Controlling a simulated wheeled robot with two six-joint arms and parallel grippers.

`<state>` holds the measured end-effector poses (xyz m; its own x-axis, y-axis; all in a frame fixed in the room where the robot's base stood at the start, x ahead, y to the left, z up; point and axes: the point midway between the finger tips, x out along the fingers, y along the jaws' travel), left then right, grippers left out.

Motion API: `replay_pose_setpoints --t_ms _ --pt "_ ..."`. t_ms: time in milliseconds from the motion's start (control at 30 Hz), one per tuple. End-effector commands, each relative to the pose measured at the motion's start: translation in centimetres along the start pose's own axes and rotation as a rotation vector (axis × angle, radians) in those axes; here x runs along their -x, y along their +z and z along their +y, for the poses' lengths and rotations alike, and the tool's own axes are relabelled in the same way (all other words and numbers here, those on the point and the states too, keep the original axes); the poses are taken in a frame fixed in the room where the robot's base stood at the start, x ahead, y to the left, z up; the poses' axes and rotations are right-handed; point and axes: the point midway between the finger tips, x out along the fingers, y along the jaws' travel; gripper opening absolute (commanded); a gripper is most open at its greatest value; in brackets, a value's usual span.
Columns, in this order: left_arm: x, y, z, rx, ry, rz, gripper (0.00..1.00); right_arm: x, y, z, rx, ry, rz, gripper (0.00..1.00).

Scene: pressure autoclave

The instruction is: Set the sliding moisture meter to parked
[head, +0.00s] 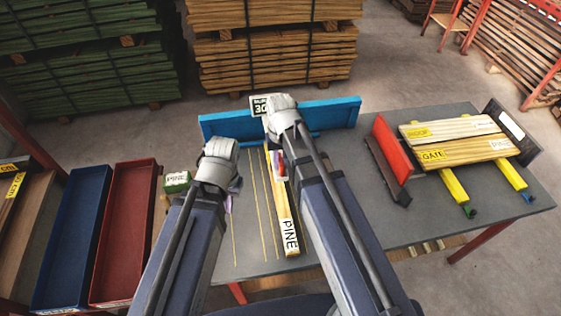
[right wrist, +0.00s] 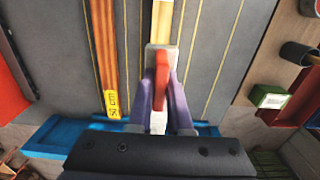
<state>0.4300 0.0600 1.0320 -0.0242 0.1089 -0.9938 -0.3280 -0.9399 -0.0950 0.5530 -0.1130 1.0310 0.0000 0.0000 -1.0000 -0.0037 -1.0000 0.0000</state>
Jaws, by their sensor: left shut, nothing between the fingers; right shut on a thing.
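The sliding moisture meter, a pale grey body with a red grip (right wrist: 161,75), sits over the PINE board in the right wrist view. It also shows in the head view (head: 279,164), partly hidden by my right arm. My right gripper (right wrist: 160,95) is shut on the meter's red grip, with one purple finger on each side. My left gripper (head: 234,188) is shut and empty, above the table left of the board. Its fingertips are mostly hidden by its wrist.
A blue fence (head: 335,113) runs along the table's back, with a small display (head: 261,106) there. A green PINE block (head: 177,182) is left of my left gripper. A red stop (head: 390,150) and stacked boards (head: 456,131) are right. A strip labelled 50 cm (right wrist: 103,60) lies beside the meter.

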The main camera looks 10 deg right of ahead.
Motion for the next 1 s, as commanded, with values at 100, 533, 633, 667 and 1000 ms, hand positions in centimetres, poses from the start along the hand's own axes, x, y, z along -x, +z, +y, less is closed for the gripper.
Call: replay_pose_setpoints --t_ms 100,533,633,667,1000 --pt "0.0 0.0 0.0 0.0 0.0 0.0 0.0 0.0 0.0 0.1 0.0 0.0 0.0 0.0" --pt "0.0 0.0 0.0 0.0 0.0 0.0 0.0 0.0 0.0 9.3 -0.009 0.002 0.0 0.0" --pt "0.0 0.0 0.0 0.0 0.0 0.0 0.0 0.0 0.0 13.0 -0.011 0.002 -0.001 0.0" --pt "0.0 0.0 0.0 0.0 0.0 0.0 0.0 0.0 0.0 14.0 -0.01 0.002 -0.001 0.0" --pt "0.0 0.0 0.0 0.0 0.0 0.0 0.0 0.0 -0.1 24.7 -0.007 0.002 -0.001 0.0"
